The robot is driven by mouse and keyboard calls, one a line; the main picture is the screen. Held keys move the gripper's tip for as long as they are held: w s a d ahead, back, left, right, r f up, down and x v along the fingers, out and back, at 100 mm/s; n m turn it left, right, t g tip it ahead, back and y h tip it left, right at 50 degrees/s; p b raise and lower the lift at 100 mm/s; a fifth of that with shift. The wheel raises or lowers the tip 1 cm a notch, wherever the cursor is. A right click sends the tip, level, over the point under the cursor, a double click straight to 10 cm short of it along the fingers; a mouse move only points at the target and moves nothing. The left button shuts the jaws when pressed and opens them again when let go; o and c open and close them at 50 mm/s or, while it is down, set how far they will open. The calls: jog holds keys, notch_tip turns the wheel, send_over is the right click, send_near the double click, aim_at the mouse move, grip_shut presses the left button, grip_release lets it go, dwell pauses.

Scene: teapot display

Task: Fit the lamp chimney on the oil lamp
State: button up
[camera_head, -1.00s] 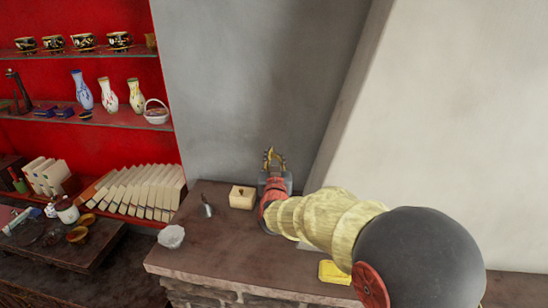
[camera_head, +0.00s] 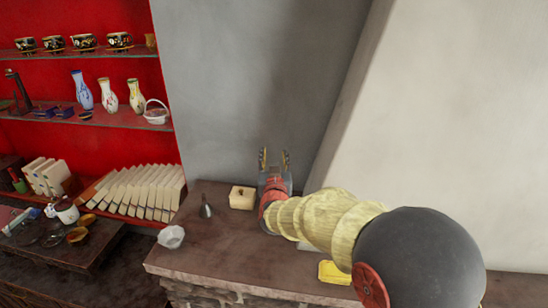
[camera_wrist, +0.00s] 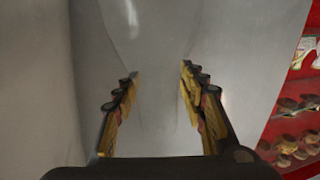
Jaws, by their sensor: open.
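My gripper (camera_head: 274,158) points away from me beyond the table's back edge, near the grey wall, with its fingers spread. In the wrist view, its two fingers (camera_wrist: 159,85) stand apart. A clear, faint glass shape with a bright highlight (camera_wrist: 131,18) shows ahead of and between the fingers; it looks like the lamp chimney, wide above and narrowing below. I cannot tell whether it touches a finger.
A cream box (camera_head: 242,199) stands close left of my gripper on the brown table (camera_head: 225,245). A white faceted bowl (camera_head: 171,237) is at the table's left edge, and a yellow dish (camera_head: 335,272) near its front. Red shelves (camera_head: 115,70) hold vases and cups.

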jog(key=shift+s+r+p, duration=0.15)
jog(key=shift+r+p, duration=0.5)
jog(key=shift+r, duration=0.1)
jog(key=s+b, duration=0.2)
jog(key=s, duration=1)
jog(key=s+d+f+g, duration=0.2)
jog(key=s+d+g, duration=0.2)
jog(key=s, duration=0.7)
jog(key=s+d+f+g, duration=0.2)
jog(key=s+d+g, duration=0.2)
jog(key=s+d, duration=0.3)
jog(key=s+d+f+g, duration=0.1)
jog(key=s+d+g, duration=0.3)
jog(key=s, duration=1.3)
jog(key=d, duration=0.2)
jog(key=shift+d+f, duration=0.35)
jog(key=shift+f, duration=0.05)
notch_tip(320, 180, down, 17)
jog(key=b, duration=1.6)
jog(key=shift+r, duration=0.2)
jog(key=shift+w, duration=0.1)
